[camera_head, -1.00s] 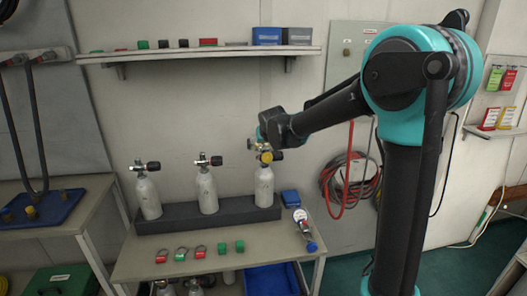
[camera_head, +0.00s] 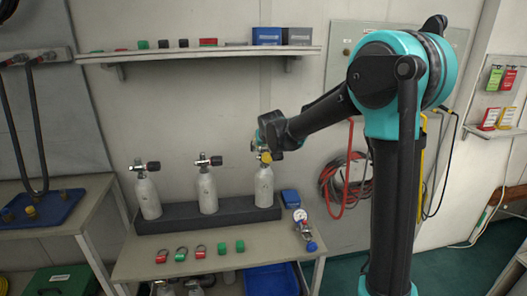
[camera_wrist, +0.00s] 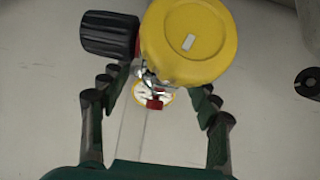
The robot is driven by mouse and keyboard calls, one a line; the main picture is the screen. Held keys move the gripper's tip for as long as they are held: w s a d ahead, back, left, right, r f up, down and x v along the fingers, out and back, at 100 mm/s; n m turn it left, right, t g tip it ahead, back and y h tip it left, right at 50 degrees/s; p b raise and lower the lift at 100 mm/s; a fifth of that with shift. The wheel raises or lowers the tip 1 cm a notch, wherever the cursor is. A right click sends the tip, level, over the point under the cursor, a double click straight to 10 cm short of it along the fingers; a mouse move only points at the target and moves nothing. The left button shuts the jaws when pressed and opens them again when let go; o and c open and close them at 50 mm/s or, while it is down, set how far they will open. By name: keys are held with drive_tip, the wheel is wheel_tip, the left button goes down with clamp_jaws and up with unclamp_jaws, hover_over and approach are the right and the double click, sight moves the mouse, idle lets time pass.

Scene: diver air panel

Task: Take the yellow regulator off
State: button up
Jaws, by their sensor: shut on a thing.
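The yellow regulator (camera_wrist: 188,38) shows large at the top of the wrist view as a round yellow cap, with the black valve knob (camera_wrist: 108,34) to its left. In the head view the yellow regulator (camera_head: 266,157) is at the valve on top of the right-hand grey cylinder (camera_head: 264,186), which stands upright in the dark rack. In the head view my gripper (camera_head: 262,146) partly covers the valve. The exact finger contact is hidden.
Two more cylinders (camera_head: 207,191) with valves stand to the left in the rack (camera_head: 180,222). A shelf (camera_head: 200,54) runs above. Hoses hang at the right.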

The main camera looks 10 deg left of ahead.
drive_tip(key=c, duration=0.4)
drive_tip(key=shift+r, duration=0.85)
drive_tip(key=r, duration=0.3)
drive_tip(key=s+r, duration=0.1)
drive_tip(key=r, duration=0.1)
drive_tip(key=shift+d+r, duration=0.1)
drive_tip(key=shift+r, duration=0.1)
drive_tip(key=s+d, duration=0.1)
drive_tip(key=s, duration=0.4)
drive_tip(key=s+d, duration=0.1)
drive_tip(key=s, duration=0.5)
drive_tip(key=s+d, duration=0.2)
drive_tip(key=s, duration=0.3)
drive_tip(key=shift+s+d, duration=0.1)
drive_tip(key=shift+s, duration=0.15)
